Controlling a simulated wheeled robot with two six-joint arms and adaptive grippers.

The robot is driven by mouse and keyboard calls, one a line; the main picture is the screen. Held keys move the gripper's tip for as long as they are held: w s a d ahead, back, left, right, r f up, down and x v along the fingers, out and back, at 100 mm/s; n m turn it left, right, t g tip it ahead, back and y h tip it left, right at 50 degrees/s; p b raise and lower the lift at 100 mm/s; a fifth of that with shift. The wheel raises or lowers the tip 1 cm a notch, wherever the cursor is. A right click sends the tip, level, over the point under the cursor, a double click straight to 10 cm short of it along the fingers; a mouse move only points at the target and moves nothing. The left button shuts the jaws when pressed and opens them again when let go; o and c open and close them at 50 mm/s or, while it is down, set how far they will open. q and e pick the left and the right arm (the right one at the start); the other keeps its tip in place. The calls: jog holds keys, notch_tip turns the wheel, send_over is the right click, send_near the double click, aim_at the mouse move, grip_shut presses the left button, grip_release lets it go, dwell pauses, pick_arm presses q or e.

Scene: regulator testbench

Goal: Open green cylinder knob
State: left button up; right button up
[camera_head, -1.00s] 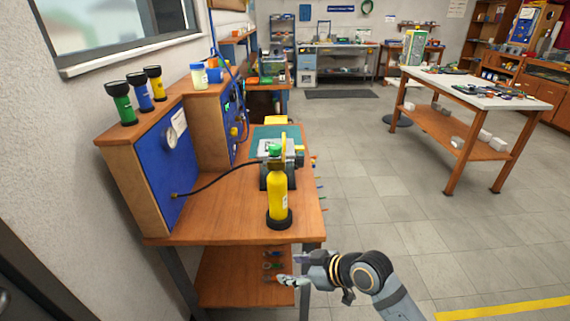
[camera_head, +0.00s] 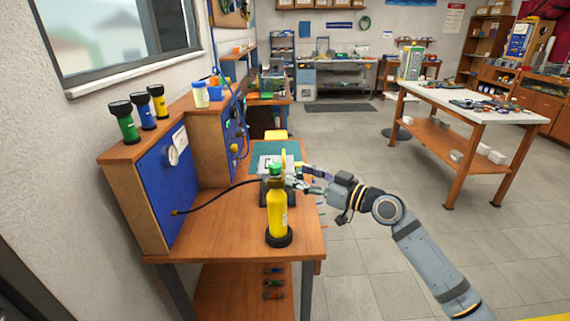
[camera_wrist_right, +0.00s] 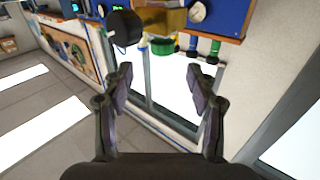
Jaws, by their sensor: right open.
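The yellow cylinder (camera_head: 277,208) stands upright in a black base (camera_head: 278,237) near the front right of the wooden bench. Its green knob (camera_head: 275,169) is on top. My right gripper (camera_head: 296,177) is just right of the knob in the head view, with its fingers pointing left; whether it touches is hard to tell. In the right wrist view the gripper (camera_wrist_right: 165,90) is open and empty. That view appears upside down, with the green knob (camera_wrist_right: 163,47) beyond the fingertips, below part of the yellow cylinder (camera_wrist_right: 160,20). My left gripper is not in view.
A blue panel (camera_head: 160,182) stands at the bench's left, with a black hose (camera_head: 215,190) running from it towards the cylinder. Green, blue and yellow black-topped containers (camera_head: 141,112) stand above it. A machine (camera_head: 275,165) sits behind the cylinder. The bench front is clear.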

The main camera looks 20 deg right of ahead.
aim_at(277, 164)
jog(key=p+x, duration=0.2)
jog(key=x, duration=0.6)
jog(key=shift+a+p, duration=0.1)
jog(key=shift+p, duration=0.2)
jog(key=shift+w+a+f, duration=0.15)
jog(key=shift+w, duration=0.1)
